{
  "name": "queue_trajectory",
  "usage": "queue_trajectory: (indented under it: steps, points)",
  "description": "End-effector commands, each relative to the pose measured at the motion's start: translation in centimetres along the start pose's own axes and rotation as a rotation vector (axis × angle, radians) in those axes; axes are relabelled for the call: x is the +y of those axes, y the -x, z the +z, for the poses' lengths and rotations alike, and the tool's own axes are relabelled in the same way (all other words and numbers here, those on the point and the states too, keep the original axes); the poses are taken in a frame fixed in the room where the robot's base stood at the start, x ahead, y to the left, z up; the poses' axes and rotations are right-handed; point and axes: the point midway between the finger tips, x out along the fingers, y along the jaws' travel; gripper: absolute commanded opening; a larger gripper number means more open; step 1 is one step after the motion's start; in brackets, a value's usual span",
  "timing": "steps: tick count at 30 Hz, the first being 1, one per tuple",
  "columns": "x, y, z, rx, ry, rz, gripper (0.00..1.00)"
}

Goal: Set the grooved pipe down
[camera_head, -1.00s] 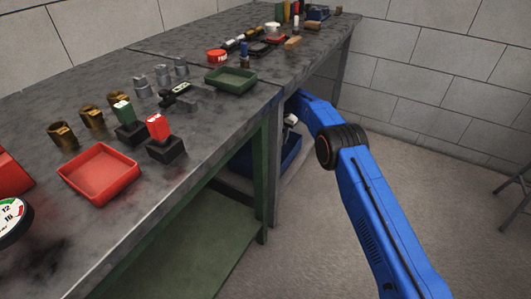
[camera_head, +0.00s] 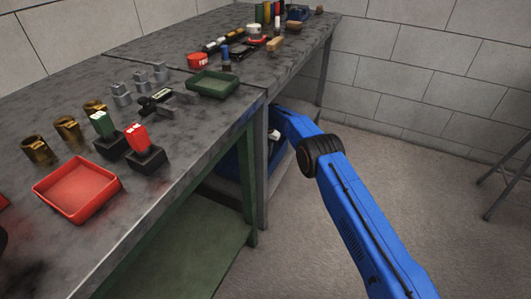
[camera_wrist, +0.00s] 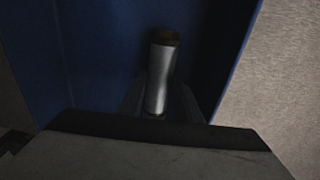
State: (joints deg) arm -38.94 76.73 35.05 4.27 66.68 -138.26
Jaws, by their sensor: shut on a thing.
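The grooved pipe (camera_wrist: 160,75) is a short silvery metal tube in the wrist view, its brownish open end pointing away from me. My gripper (camera_wrist: 160,100) is shut on it, with a dark finger on each side. The pipe is over or inside a dark blue bin (camera_wrist: 85,60); I cannot tell whether it touches the bin floor. In the head view, the bin (camera_head: 232,162) sits below the bench top, partly behind a bench leg. My gripper's fingers and most of the pipe are hidden there.
The bench (camera_head: 70,120) holds a red tray (camera_head: 78,190), a green tray (camera_head: 212,83), brass fittings (camera_head: 67,130) and several small parts. A bench leg (camera_head: 262,170) stands close to my arm. The floor on the right is open, with a stool leg (camera_head: 505,190) at the edge.

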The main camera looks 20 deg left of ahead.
Motion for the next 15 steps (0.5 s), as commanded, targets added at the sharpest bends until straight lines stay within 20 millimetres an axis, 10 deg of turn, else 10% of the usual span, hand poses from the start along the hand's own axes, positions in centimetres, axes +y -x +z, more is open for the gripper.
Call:
queue_trajectory:
  steps: [10, 11, 15]
  points:
    - [0.03, -0.33, 0.05, -0.002, 0.0, 0.001, 0.0]
    - [-0.01, -0.41, 0.03, -0.001, 0.0, 0.001, 0.39]
    - [-0.01, -0.4, 0.03, -0.001, 0.0, 0.0, 0.51]
